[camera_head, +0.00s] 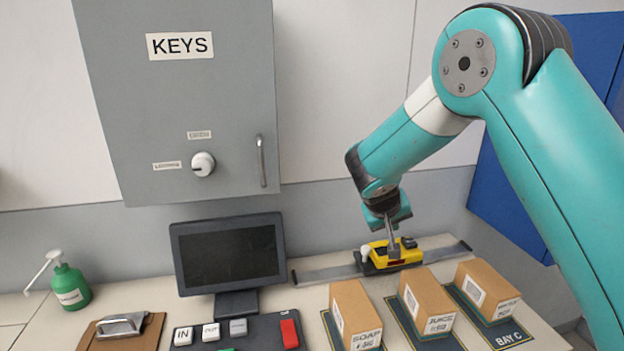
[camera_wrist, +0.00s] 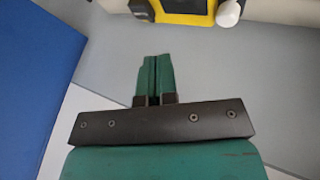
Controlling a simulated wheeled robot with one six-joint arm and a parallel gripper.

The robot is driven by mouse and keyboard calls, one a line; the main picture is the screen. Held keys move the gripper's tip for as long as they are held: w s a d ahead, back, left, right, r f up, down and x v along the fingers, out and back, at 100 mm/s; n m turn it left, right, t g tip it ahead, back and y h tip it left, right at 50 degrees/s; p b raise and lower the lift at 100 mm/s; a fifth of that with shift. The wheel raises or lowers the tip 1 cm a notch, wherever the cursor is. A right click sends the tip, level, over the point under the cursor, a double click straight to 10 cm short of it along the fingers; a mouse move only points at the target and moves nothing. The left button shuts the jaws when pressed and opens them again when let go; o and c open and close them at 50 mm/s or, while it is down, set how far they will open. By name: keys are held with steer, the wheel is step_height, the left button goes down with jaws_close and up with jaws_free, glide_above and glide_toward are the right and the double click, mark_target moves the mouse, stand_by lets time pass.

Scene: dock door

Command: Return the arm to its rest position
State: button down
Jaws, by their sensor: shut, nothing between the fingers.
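My teal arm reaches in from the right in the head view and bends down toward the counter. My gripper (camera_head: 392,248) points down in front of the back wall, at the yellow device on the rail. In the wrist view the two green fingers (camera_wrist: 154,60) are together with nothing between them. The yellow device (camera_head: 378,262) has a white knob and a dark part on top. It also shows at the top edge of the wrist view (camera_wrist: 180,8), apart from the fingertips in that picture.
Three cartons (camera_head: 355,312) stand on marked bays at the front right. A grey KEYS cabinet (camera_head: 180,100) hangs on the wall.

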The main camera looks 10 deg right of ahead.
steer(key=s+a+r+n+g+y+b, duration=0.1)
steer(key=s+a, duration=0.4)
steer(key=s, duration=0.6)
steer(key=s+a+r+n+g+y+b, duration=0.2)
steer(key=s+a+r+n+y, duration=0.2)
steer(key=s, duration=0.8)
steer(key=s+a+r+n+g+y+b, duration=0.2)
steer(key=s+a+y, duration=0.2)
steer(key=s, duration=0.8)
steer(key=shift+s+a+r+n+y, duration=0.2)
steer(key=shift+a+r+n+y, duration=0.15)
steer(key=shift+a, duration=0.45)
steer(key=shift+d+f, duration=0.1)
